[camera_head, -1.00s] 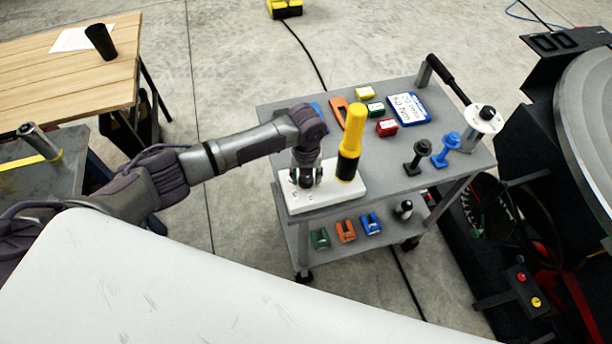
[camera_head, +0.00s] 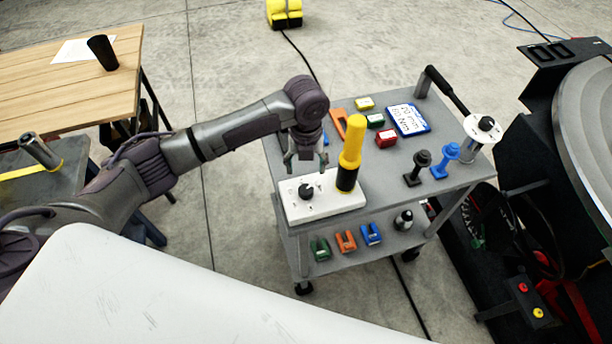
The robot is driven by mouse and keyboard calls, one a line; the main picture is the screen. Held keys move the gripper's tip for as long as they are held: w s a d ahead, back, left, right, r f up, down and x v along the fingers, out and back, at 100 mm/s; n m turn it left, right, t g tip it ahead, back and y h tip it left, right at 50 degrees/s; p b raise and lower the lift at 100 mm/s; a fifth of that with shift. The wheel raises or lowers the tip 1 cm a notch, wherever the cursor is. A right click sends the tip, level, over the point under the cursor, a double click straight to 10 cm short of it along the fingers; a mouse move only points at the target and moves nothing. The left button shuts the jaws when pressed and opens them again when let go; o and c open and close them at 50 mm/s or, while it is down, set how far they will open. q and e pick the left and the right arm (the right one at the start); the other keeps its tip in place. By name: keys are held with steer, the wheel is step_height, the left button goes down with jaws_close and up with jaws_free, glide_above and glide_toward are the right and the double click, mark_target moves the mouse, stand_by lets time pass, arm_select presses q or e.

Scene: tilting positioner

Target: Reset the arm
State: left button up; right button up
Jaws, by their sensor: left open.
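My left arm comes in from the left, and its left gripper (camera_head: 306,163) points down above the cart's near left corner. Its fingers are apart with nothing between them. Just below and apart from it is a white block (camera_head: 335,205) with a black knob (camera_head: 306,191) on top. A yellow and black cylinder (camera_head: 350,152) stands upright at the block's right end, close to the gripper's right side. My right gripper is not in view.
The grey cart (camera_head: 452,178) also carries small coloured boxes, a blue-and-white box (camera_head: 408,119), and black and blue knobbed pieces. Its lower shelf holds coloured clips (camera_head: 346,241). A wooden table (camera_head: 60,80) stands at left. A large round machine (camera_head: 585,120) stands at right.

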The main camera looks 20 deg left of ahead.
arm_select(q)
steer(key=shift+r, duration=0.95)
steer(key=shift+f, duration=0.1)
